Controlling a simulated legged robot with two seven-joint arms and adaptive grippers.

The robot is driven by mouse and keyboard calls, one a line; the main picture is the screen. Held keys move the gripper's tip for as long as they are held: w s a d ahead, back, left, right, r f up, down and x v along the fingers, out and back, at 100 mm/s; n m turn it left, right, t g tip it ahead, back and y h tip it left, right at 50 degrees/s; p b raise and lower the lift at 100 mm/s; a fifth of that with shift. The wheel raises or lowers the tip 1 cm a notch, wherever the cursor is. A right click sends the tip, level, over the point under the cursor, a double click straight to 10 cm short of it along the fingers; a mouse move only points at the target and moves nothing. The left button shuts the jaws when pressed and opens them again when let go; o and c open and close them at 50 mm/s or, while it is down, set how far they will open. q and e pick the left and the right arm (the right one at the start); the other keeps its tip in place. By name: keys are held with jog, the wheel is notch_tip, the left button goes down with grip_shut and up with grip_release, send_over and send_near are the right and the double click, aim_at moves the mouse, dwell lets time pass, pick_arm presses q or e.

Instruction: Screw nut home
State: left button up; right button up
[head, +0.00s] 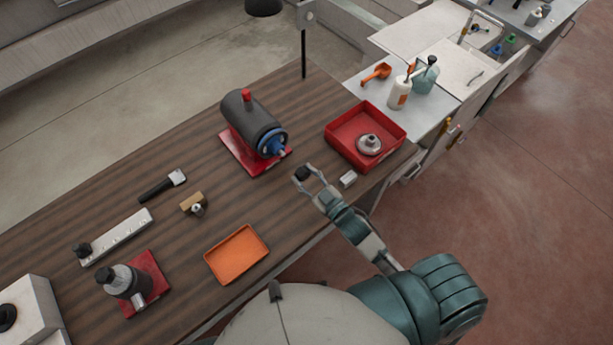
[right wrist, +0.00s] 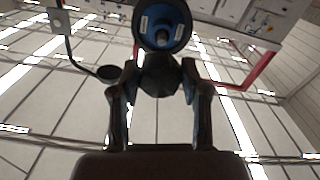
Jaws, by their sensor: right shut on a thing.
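My right gripper (head: 307,180) is shut on a dark nut (head: 302,173), held at its fingertips above the table near the front edge. In the right wrist view the nut (right wrist: 160,76) sits between both fingers, and the gripper (right wrist: 160,82) points towards a blue flange (right wrist: 150,24) with a short shaft stub (right wrist: 162,38). In the head view the blue flange (head: 270,140) is on the front end of a dark grey motor (head: 248,118) on a red base (head: 237,154). The nut is apart from the shaft in the head view. My left gripper is not in view.
A red tray (head: 388,118) holding a metal flanged part (head: 369,144) stands to the right. A small metal block (head: 348,179) lies beside my right gripper.

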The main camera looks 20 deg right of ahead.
jog(key=x, duration=0.5)
jog(key=shift+w+a, duration=0.2)
jog(key=shift+a, duration=0.05)
jog(key=shift+r+p, duration=0.1)
jog(key=shift+p, duration=1)
dwell(1.1)
jog(key=shift+x, duration=1.35)
